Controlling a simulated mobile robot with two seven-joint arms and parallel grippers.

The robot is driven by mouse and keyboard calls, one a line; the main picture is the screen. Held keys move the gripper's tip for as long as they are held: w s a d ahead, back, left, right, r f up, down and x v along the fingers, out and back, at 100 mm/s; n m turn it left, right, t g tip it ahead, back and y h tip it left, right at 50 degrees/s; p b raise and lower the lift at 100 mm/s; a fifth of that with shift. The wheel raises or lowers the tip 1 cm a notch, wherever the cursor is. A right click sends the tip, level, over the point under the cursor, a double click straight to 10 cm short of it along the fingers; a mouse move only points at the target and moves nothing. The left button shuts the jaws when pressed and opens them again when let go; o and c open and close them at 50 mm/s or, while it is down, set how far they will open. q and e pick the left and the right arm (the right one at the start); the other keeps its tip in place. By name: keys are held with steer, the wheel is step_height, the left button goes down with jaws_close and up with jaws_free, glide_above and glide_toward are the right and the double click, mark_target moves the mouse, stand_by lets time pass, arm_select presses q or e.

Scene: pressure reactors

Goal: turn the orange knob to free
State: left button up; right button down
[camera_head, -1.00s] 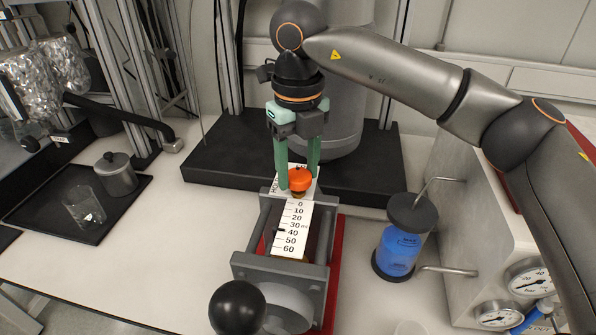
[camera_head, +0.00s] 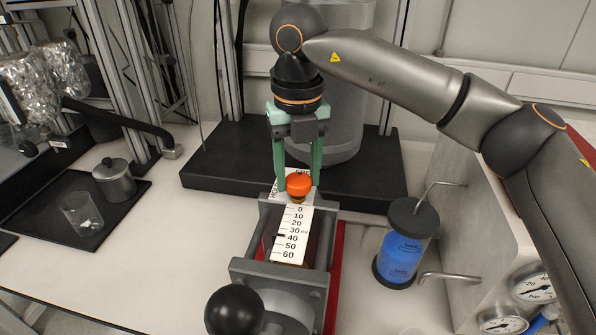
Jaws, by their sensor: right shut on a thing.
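The orange knob (camera_head: 299,184) sits at the far end of a grey clamp-like device (camera_head: 320,276), just beyond its white scale plate (camera_head: 291,234) marked 0 to 60. White labels beside the knob are partly covered; letters like "HO" show at its left. My right gripper (camera_head: 297,183) reaches down from above, its two green fingers on either side of the knob, shut on it. Which label the knob points to cannot be told. My left gripper is not in view.
A black ball handle (camera_head: 235,311) is at the device's near end. A blue-filled cylinder (camera_head: 400,250) and pressure gauges (camera_head: 533,284) stand at right. A black tray (camera_head: 105,232) with a beaker and a lidded pot lies at left. White bench between is clear.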

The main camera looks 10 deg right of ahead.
mark_target(298, 179)
steer(key=shift+c, duration=1.3)
jaws_free()
step_height(298, 179, up, 13)
steer(key=p, duration=0.1)
steer(key=shift+f, duration=0.2)
